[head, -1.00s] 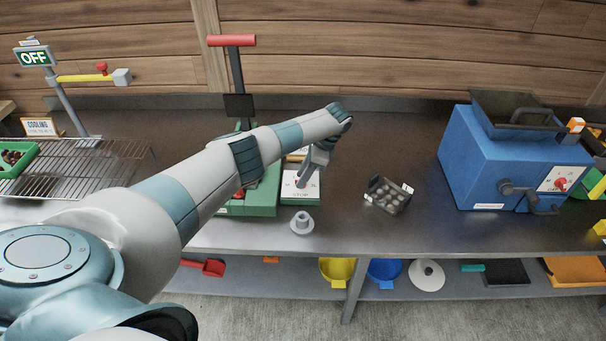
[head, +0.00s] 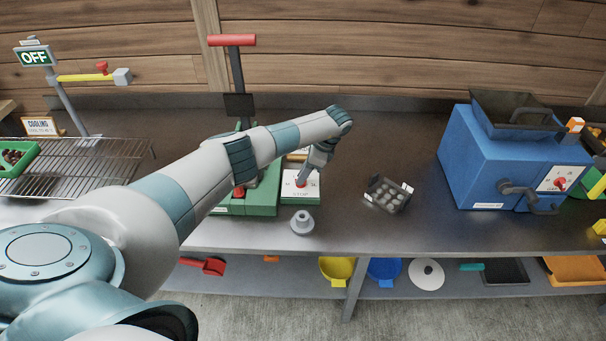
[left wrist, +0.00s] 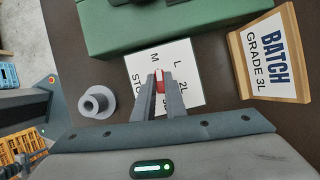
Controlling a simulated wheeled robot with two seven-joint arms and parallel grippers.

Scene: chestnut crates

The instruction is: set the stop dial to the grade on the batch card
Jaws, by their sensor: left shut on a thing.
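The stop dial is a white plate (head: 308,194) on a green block, marked STOP, in the middle of the bench in the head view. In the left wrist view its plate (left wrist: 190,75) shows M, L and 2L; other marks are partly hidden. My left gripper (left wrist: 159,88) is shut on the dial's red knob (left wrist: 159,76), from above. The fingers hide much of the knob, so I cannot tell which mark it points at. The batch card (left wrist: 268,55) stands beside the dial and reads BATCH GRADE 3L. My right gripper is not in view.
A green press (head: 262,197) with a red-handled lever (head: 232,40) stands left of the dial. A grey flanged piece (head: 302,222) sits in front of it. A small tray of round things (head: 372,198) and a blue machine (head: 480,160) are to the right, with bare bench between.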

